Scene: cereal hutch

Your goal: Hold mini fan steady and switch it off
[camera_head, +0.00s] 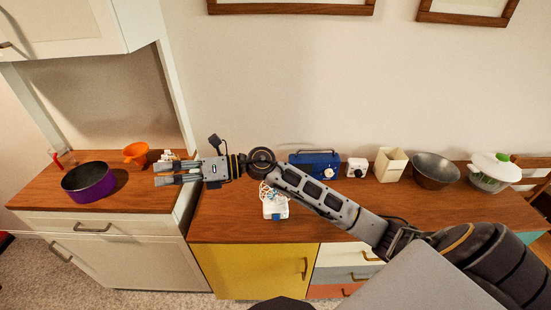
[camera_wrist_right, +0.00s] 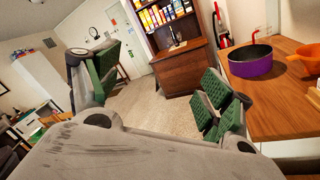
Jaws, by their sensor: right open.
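The mini fan (camera_head: 276,208) appears to be the small white and blue device with a wire guard, standing on the wooden sideboard top below my right forearm. The arm hides its upper part, and I cannot make out its switch. My right gripper (camera_head: 158,174) is open and empty, far to the left of the fan, above the right part of the hutch counter, with its fingers pointing left. In the right wrist view its fingers (camera_wrist_right: 162,88) are spread wide with nothing between them, and the fan is not seen there. My left gripper is not in view.
A purple pot (camera_head: 88,183) and an orange bowl (camera_head: 136,152) stand on the hutch counter. Behind my right arm are a blue radio (camera_head: 314,160), a small white device (camera_head: 356,167), a cream container (camera_head: 390,164), a dark bowl (camera_head: 434,171) and a salad spinner (camera_head: 493,171).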

